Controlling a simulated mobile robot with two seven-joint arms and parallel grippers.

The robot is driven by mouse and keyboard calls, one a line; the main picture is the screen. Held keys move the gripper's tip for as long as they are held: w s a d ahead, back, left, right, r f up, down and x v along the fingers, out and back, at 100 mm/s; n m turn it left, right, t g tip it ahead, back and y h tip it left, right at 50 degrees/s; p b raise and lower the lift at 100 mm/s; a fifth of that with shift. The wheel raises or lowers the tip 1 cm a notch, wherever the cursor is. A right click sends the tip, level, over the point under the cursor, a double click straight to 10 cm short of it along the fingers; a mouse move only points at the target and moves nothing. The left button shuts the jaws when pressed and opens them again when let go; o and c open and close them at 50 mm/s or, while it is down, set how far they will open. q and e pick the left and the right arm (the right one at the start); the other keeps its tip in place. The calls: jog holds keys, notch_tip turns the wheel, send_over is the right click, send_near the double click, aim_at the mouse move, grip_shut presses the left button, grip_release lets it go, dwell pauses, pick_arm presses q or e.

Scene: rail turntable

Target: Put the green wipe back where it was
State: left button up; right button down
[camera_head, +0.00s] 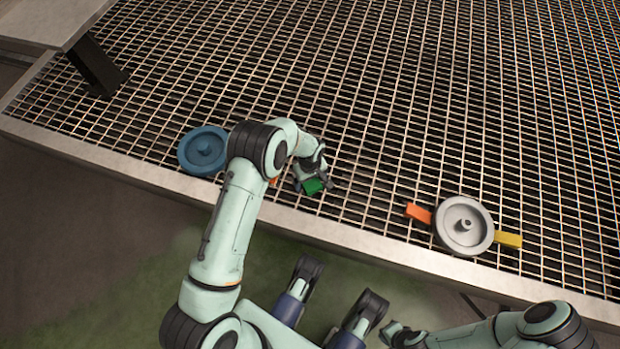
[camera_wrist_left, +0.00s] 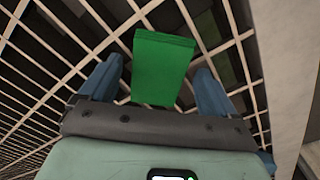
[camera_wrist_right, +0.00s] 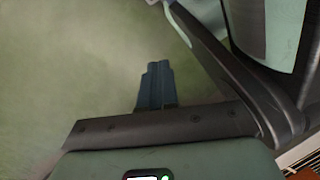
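The green wipe (camera_head: 314,187) is a small flat green block at the grating, near its front edge. In the left wrist view the wipe (camera_wrist_left: 162,68) shows between the two blue fingers, with a gap on each side. My left gripper (camera_head: 314,182) is open above it, its fingers either side of the wipe. I cannot tell whether the wipe touches the grating. My right gripper (camera_wrist_right: 156,85) is shut and empty, away from the wipe, over the green floor in front of the grating.
A blue round piece (camera_head: 203,150) lies left of my left arm. An orange bit (camera_head: 273,181) is mostly hidden behind that arm. A grey round piece (camera_head: 464,226) lies at right, between an orange block (camera_head: 418,212) and a yellow block (camera_head: 508,239). The grating (camera_head: 400,110) behind is clear.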

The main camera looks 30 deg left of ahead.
aim_at(310, 182)
pick_arm(q)
notch_tip(310, 182, up, 12)
jog(key=p, duration=0.3)
jog(key=shift+r+p, duration=0.2)
jog(key=shift+p, duration=0.1)
pick_arm(e)
jog(key=w+r+t, duration=0.2)
jog(key=w+r, duration=0.3)
jog(key=w, duration=0.2)
jog(key=shift+a+r+n+t, duration=0.15)
jog(key=shift+a+n+t, duration=0.15)
jog(key=shift+a, duration=0.15)
pick_arm(q)
jog(key=shift+s, duration=0.1)
pick_arm(e)
jog(key=shift+s, duration=0.1)
